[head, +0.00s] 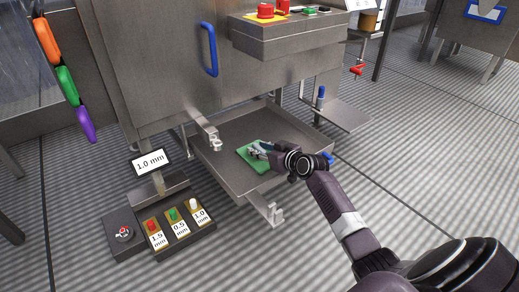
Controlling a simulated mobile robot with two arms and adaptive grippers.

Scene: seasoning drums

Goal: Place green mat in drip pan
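The green mat (247,154) shows over the floor of the drip pan (225,140), a wide grey metal tray low under the machine. I cannot tell whether the fingers grip the mat or whether the mat rests fully on the pan. The small fingers do not show clearly as open or shut. My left gripper is not in view.
A grey control box with a red button (265,10) overhangs the pan. A blue handle (209,49) is on the machine's panel. A display reading 1.0 mm (151,162) and a block with red, green and white pieces (174,228) stand at front left.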

